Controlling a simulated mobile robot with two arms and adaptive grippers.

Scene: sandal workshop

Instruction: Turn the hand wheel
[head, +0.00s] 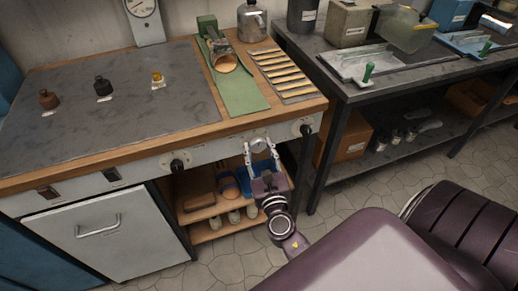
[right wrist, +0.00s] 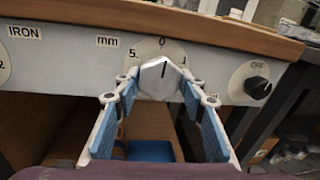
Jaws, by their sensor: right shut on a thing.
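The hand wheel shows in the right wrist view as a pale silver faceted knob (right wrist: 160,76) on the bench's front panel. It sits on a dial marked mm, with 5, 0 and 1 readable. A dark line on the knob points up, close to the 0. My right gripper (head: 261,148) reaches up to the panel from below in the head view. In the right wrist view its two blue-padded fingers stand on either side of the knob and are shut on it. The knob's lower part and the finger contacts are partly hidden. My left gripper is not in view.
A black OFF knob (right wrist: 257,87) is on the panel right of the wheel. The wooden bench edge (right wrist: 190,25) overhangs above. A shelf with sandal parts (head: 205,200) lies below. A second dark bench (head: 335,85) stands to the right.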

